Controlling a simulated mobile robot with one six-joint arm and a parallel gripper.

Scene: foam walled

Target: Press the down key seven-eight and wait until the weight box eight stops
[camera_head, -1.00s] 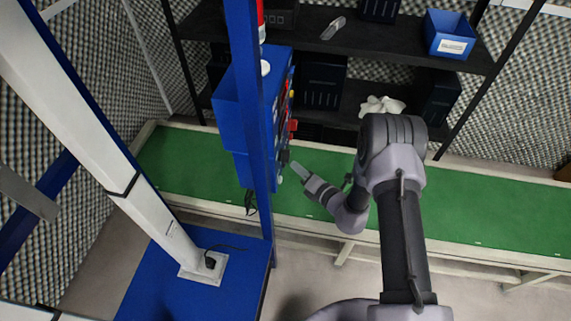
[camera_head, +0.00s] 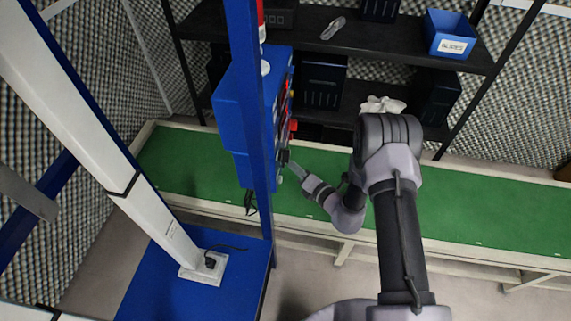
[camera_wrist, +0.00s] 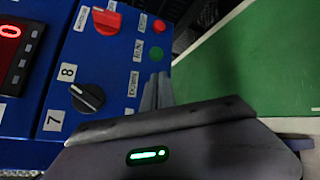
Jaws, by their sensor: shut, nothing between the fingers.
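The blue control box (camera_head: 236,110) stands left of my gripper (camera_head: 293,168) in the head view. In the wrist view its panel (camera_wrist: 110,58) carries a black selector knob (camera_wrist: 88,97) between labels 7 and 8, with a small label (camera_wrist: 133,83) beside my fingertips. My gripper (camera_wrist: 158,90) is shut and empty, its tips at the panel's lower right edge. The down key itself is hidden behind the fingers; I cannot tell whether they touch it. Weight box eight cannot be made out in either view.
A red knob (camera_wrist: 107,20), a red button (camera_wrist: 158,26) and a green button (camera_wrist: 155,53) sit near my fingers. A red display (camera_wrist: 12,38) is at the left. A blue post (camera_head: 262,150) stands before the box. The green bench (camera_head: 450,205) is largely clear.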

